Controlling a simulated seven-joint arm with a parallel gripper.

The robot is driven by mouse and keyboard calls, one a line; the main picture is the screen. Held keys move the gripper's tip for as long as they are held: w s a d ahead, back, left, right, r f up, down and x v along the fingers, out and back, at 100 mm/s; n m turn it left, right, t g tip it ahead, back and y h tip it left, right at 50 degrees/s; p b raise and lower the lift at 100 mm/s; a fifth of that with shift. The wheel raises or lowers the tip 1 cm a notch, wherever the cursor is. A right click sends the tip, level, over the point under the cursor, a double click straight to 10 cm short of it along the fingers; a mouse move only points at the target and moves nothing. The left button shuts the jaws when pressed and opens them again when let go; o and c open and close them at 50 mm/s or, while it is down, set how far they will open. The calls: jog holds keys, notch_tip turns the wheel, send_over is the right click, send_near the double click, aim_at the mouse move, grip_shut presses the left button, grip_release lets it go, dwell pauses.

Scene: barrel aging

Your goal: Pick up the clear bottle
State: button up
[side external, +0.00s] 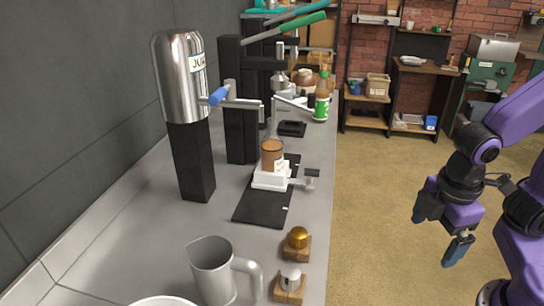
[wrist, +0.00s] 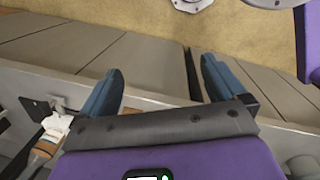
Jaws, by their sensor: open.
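A clear bottle (side external: 272,152) with a narrow neck and amber-brown contents stands upright on a small white stand (side external: 270,179) on the counter, in the side external view. An amber-brown piece (wrist: 44,148) beside a white part (wrist: 56,128) shows at the left edge of the wrist view; it looks like the same bottle and stand. My gripper (side external: 441,228) is open and empty, out over the floor to the right of the counter and well apart from the bottle. Its two blue fingers (wrist: 162,70) are spread in the wrist view with nothing between them.
The bottle's stand sits on a black mat (side external: 252,208) beside tall lever presses (side external: 240,100). A green-labelled bottle (side external: 321,98) stands farther back. A metal pitcher (side external: 212,272) and two wood-based tampers (side external: 296,243) are near the front. The floor (side external: 375,200) right of the counter is open.

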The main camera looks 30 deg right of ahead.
jog(key=w+f+n+t+h, duration=0.1)
jog(key=w+n+t+h, duration=0.3)
jog(key=w, duration=0.6)
jog(key=n+t+h, duration=0.4)
jog(key=n+t, duration=0.7)
jog(key=n, duration=0.2)
send_near(272, 154)
jog(key=x, duration=0.7)
jog(key=shift+w+d, duration=0.15)
jog(key=shift+w, duration=0.2)
jog(key=shift+r+x, duration=0.1)
jog(key=shift+x, duration=1.3)
jog(key=shift+r+x, duration=0.15)
jog(key=shift+x, duration=1.25)
jog(key=shift+s+d, duration=0.1)
jog(key=shift+c, duration=0.4)
